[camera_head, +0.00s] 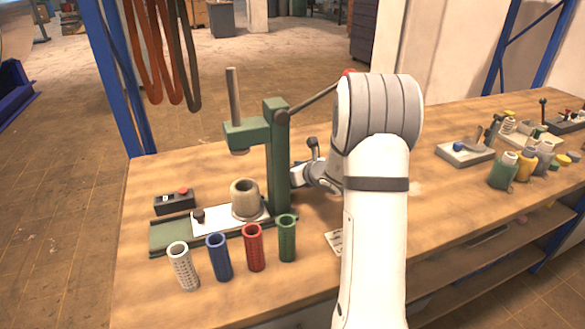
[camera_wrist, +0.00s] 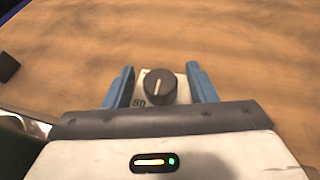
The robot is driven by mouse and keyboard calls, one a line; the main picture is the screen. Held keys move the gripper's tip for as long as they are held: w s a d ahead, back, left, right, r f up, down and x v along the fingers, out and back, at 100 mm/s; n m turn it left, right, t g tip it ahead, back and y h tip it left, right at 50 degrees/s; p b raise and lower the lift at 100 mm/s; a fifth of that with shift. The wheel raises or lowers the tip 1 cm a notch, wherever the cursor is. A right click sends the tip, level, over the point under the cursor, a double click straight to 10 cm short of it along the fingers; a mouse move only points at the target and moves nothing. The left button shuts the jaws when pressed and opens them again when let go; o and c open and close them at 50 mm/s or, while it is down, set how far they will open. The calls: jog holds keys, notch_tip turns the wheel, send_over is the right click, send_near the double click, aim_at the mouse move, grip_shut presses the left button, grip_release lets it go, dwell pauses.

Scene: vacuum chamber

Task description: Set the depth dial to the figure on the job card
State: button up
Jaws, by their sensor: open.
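The depth dial (camera_wrist: 161,87) is a dark round knob with a pale pointer line, on a white plate with partly hidden figures beside it in the wrist view. The line points roughly up in the picture, leaning slightly right. My gripper (camera_wrist: 160,69) is open, one blue finger on each side of the dial, with gaps between them and the knob. In the head view my gripper is partly hidden behind the press's green column (camera_head: 277,160). A pale card (camera_head: 334,241) with dark print lies on the bench, partly covered by my arm. I cannot read it.
White, blue, red and green perforated sleeves (camera_head: 254,247) stand along the bench's front. A box with a red button (camera_head: 174,201) is at the left. Thread spools (camera_head: 503,170) and small fixtures (camera_head: 465,152) stand on the right. The wooden bench (camera_head: 155,287) is clear at front left.

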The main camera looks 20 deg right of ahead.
jog(key=shift+c, duration=0.4)
jog(key=c, duration=0.9)
jog(key=shift+n+y+p, duration=0.3)
jog(key=shift+y, duration=0.1)
jog(key=shift+d+r+n+y+p, duration=0.1)
jog(key=shift+n+y+p, duration=0.4)
jog(key=shift+y, duration=0.1)
jog(key=n+g+y+p, duration=0.2)
jog(key=n+g+y, duration=0.1)
jog(key=n+y, duration=0.1)
jog(key=shift+g, duration=0.3)
jog(key=n+g+y+p, duration=0.1)
jog(key=n+g, duration=0.1)
jog(key=n, duration=0.1)
jog(key=n+g+y+p, duration=0.1)
jog(key=n+g+y, duration=0.1)
jog(key=n+g, duration=0.1)
jog(key=shift+g+y, duration=0.3)
jog(key=shift+n+g, duration=0.3)
jog(key=o, duration=1)
